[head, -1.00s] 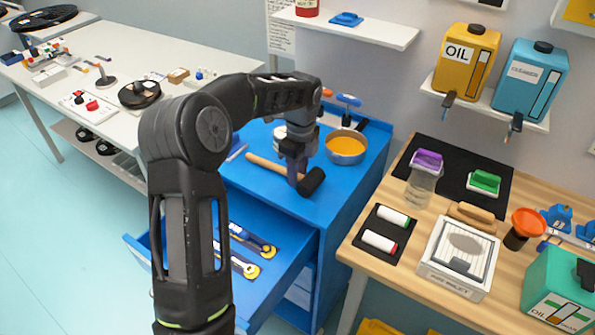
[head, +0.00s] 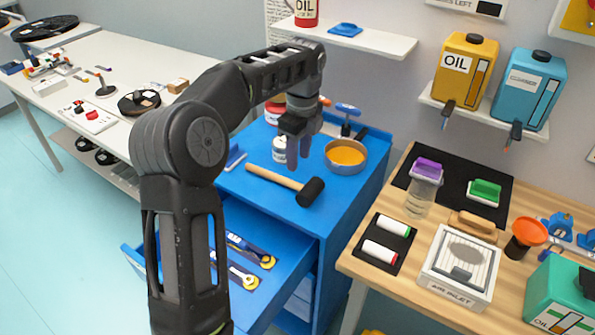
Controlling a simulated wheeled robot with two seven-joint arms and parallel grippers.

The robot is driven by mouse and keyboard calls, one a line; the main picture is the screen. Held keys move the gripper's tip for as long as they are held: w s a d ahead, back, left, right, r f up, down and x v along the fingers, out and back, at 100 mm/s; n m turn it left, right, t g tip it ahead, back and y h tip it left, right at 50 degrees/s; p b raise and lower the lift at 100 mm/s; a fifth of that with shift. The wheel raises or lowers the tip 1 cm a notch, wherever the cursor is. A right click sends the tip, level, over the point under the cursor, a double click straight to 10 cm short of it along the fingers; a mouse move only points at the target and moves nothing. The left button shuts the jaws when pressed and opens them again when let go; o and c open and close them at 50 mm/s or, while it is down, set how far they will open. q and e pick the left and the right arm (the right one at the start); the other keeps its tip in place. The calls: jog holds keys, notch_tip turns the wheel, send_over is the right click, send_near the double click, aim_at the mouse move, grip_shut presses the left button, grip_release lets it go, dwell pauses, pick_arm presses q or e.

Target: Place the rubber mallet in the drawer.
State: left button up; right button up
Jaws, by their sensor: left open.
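The rubber mallet (head: 286,184) lies on the blue cabinet top (head: 335,208), its wooden handle to the left and its black head to the right. The drawer (head: 300,247) below is pulled open, with several blue-and-yellow tools (head: 241,275) inside. My left arm hides part of the drawer's left side. My left gripper (head: 292,160) is open and empty, pointing down above and behind the mallet, apart from it. My right gripper is not in view.
An orange-filled pan (head: 346,156) and a small can (head: 280,150) stand on the cabinet behind the mallet. A wooden bench (head: 350,262) with bottles and markers is at right. A white table (head: 60,112) is at left.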

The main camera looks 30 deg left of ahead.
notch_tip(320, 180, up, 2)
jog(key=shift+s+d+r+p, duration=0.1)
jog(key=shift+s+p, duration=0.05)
jog(key=shift+p, duration=1.05)
